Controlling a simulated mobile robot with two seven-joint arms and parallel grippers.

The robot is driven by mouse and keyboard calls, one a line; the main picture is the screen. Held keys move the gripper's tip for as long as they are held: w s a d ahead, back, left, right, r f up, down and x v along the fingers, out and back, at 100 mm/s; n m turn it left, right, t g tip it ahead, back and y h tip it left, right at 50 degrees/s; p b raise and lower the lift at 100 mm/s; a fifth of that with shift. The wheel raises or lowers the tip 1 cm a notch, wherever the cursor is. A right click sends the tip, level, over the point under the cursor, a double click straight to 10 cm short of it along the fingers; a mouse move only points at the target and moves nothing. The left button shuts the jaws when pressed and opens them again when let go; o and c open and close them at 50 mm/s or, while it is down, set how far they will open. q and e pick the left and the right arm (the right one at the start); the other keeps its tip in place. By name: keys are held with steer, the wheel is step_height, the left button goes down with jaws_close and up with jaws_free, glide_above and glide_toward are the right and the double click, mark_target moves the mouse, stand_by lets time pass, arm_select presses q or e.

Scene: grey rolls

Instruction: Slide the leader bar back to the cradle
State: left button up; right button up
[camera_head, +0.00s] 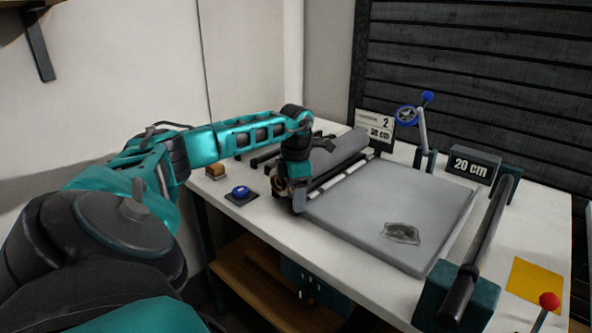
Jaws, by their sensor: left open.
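My left gripper (298,203) points down at the left edge of the grey sheet, by the near end of the grey roll (345,152). It is open; its arm and body hide part of what is between or behind the fingers. A thin dark bar with pale parts (345,176) lies along the sheet's back edge in front of the roll; I cannot tell if it is the leader bar. A thick dark bar (483,240) rests across teal blocks (436,302) at the right. My right gripper is out of view.
The grey sheet (385,215) with a dark patch (402,233) covers the table middle. A crank with a blue knob (428,97), a "20 cm" display (472,165), a blue button (240,192), a yellow square (535,281) and a red-knobbed lever (549,301) stand around it.

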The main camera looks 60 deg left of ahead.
arm_select(q)
step_height(320, 180, up, 8)
steer(key=p, duration=0.7)
stand_by(0.7)
